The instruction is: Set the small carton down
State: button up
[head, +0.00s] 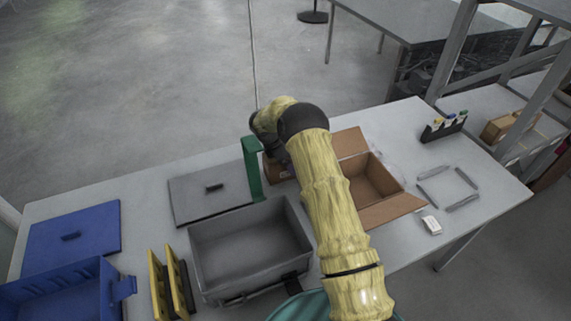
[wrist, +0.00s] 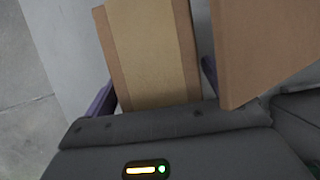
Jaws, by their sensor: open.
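The small carton (wrist: 152,50) is brown with a wide tan tape strip and lies between my fingers in the wrist view. My gripper (wrist: 156,82) is open, with one purple finger on each side of the carton. The right finger looks close to the carton; whether either finger touches it I cannot tell. In the head view a brown piece of the small carton (head: 276,172) shows at the left of my arm, on the table (head: 150,172). My arm hides the rest of it and my fingers there.
A large open carton (head: 372,185) stands just right; its flap (wrist: 262,45) is close to my gripper. A green post (head: 252,168), grey lid (head: 205,205) and grey crate (head: 205,278) are left. A white box (head: 431,225) and grey square frame (head: 462,204) lie right.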

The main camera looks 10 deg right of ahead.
jog(key=shift+f, duration=0.1)
jog(key=c, duration=1.5)
jog(key=shift+o, duration=0.2)
jog(key=shift+w+r+b, duration=0.1)
jog(key=shift+r+b, duration=0.2)
jog(key=shift+r, duration=0.55)
jog(key=shift+w+a+b, duration=0.2)
jog(key=shift+w+b, duration=0.05)
jog(key=shift+w, duration=0.65)
jog(key=shift+w+a+b, duration=0.2)
jog(key=shift+w+b, duration=0.05)
jog(key=shift+w, duration=0.65)
notch_tip(320, 180, up, 14)
jog(key=shift+b, duration=0.35)
jog(key=shift+w, duration=0.1)
